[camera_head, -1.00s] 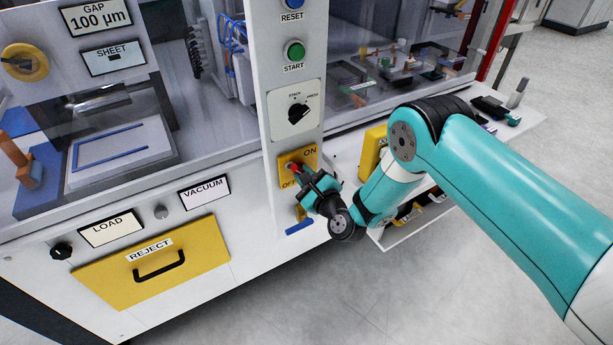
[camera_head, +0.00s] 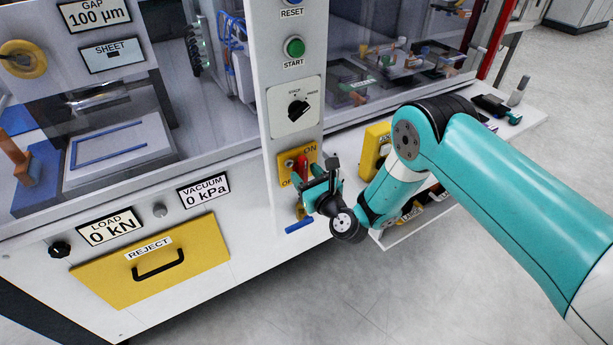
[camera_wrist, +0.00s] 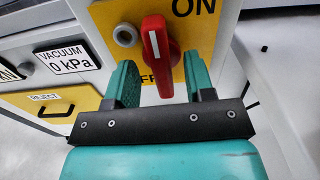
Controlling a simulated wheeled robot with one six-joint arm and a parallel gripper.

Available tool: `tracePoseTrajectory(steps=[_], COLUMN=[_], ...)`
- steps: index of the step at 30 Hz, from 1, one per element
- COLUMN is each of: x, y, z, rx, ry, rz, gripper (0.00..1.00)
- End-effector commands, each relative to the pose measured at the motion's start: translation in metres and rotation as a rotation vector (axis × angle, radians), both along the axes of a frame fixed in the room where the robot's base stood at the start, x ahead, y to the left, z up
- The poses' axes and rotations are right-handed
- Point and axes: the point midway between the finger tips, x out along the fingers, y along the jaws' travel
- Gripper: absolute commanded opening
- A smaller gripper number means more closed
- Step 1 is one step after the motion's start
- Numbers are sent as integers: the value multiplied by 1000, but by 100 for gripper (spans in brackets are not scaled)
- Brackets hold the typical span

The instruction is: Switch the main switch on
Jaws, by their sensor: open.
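The main switch is a red handle (camera_head: 302,168) on a yellow plate (camera_head: 312,152) marked ON at the top and OFF lower down. In the wrist view the red handle (camera_wrist: 160,60) stands nearly upright with a white line on it, left of the word ON; OFF is partly hidden behind it. My gripper (camera_head: 319,180) is open at the plate. In the wrist view, its two teal fingers (camera_wrist: 160,72) are on either side of the handle's lower part, with gaps visible on both sides.
Above the plate are a black selector knob (camera_head: 298,110) and the green START button (camera_head: 294,47). A blue-ended handle (camera_head: 299,225) sticks out below. The LOAD display (camera_head: 111,227) reads 0 kN and the VACUUM display (camera_head: 204,190) 0 kPa. A yellow box (camera_head: 376,143) stands close right.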

Motion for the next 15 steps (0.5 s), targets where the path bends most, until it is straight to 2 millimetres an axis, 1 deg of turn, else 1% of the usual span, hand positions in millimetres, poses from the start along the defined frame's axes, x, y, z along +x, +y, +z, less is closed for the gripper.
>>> tracePoseTrajectory(steps=[1, 6, 15], x=[-3, -10, -15], y=[-3, -10, -13], z=[-7, -5, -5], rx=[1, 3, 1], ry=[3, -2, -3], rz=[-2, -6, -3], gripper=[49, 49, 49])
